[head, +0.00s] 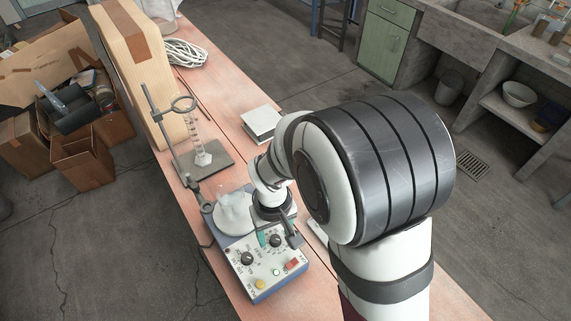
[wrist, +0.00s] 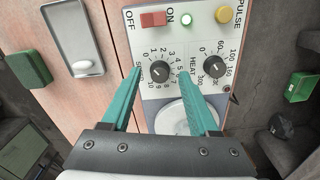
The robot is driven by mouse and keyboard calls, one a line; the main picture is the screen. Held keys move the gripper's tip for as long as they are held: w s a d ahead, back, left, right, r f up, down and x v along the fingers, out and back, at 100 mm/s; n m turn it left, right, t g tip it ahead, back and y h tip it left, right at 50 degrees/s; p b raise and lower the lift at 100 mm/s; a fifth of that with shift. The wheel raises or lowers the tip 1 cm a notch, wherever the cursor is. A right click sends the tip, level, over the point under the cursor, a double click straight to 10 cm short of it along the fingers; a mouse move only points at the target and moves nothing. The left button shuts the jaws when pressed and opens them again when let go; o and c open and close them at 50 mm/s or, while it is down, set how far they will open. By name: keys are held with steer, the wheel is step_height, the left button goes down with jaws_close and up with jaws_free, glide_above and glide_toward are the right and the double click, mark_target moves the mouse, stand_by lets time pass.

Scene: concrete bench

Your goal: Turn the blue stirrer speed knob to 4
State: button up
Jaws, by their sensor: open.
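The blue stirrer (head: 238,290) stands on the bench with its pale control panel facing up. Its dark round speed knob (wrist: 160,72) sits in a 0 to 10 scale; it also shows in the head view (head: 276,241). I cannot tell surely which number its pointer marks. My gripper (wrist: 160,70) is open, its teal fingers on either side of the speed knob, with gaps to it visible. In the head view my gripper (head: 277,236) is over the panel. The similar heat knob (wrist: 215,66) lies right of the right finger in the wrist view.
A flask (head: 234,208) stands on the stirrer plate, beside a ring stand (head: 165,130). A grey tray (wrist: 72,72) lies left of the stirrer in the wrist view.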

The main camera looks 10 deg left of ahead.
steer(key=shift+f, duration=0.45)
jaws_close()
